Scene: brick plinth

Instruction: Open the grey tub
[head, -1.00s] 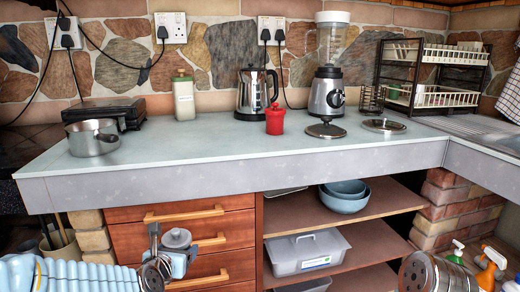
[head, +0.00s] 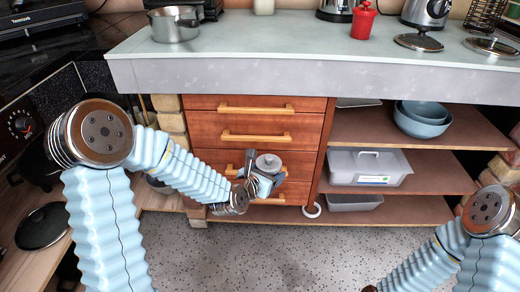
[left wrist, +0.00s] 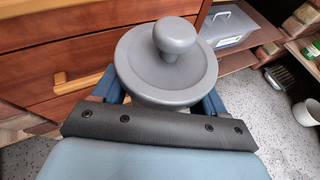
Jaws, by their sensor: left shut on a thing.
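The grey tub (left wrist: 165,103) is between the fingers of my left gripper (left wrist: 160,94), which is shut on it. Its round grey lid (left wrist: 140,70) with a knob (left wrist: 174,36) sits on top; most of the tub's body is hidden beneath the lid and behind the gripper. In the head view my left gripper (head: 262,184) holds the tub with its lid (head: 268,163) up in front of the wooden drawers. My right arm shows at the lower right of the head view, but its gripper is not visible.
The grey-green counter (head: 300,47) carries a metal pot (head: 174,25), a red canister (head: 364,22) and two loose metal lids (head: 418,42) at the right. Open shelves below hold blue bowls (head: 422,120) and a clear lidded box (head: 368,167). The middle of the counter is clear.

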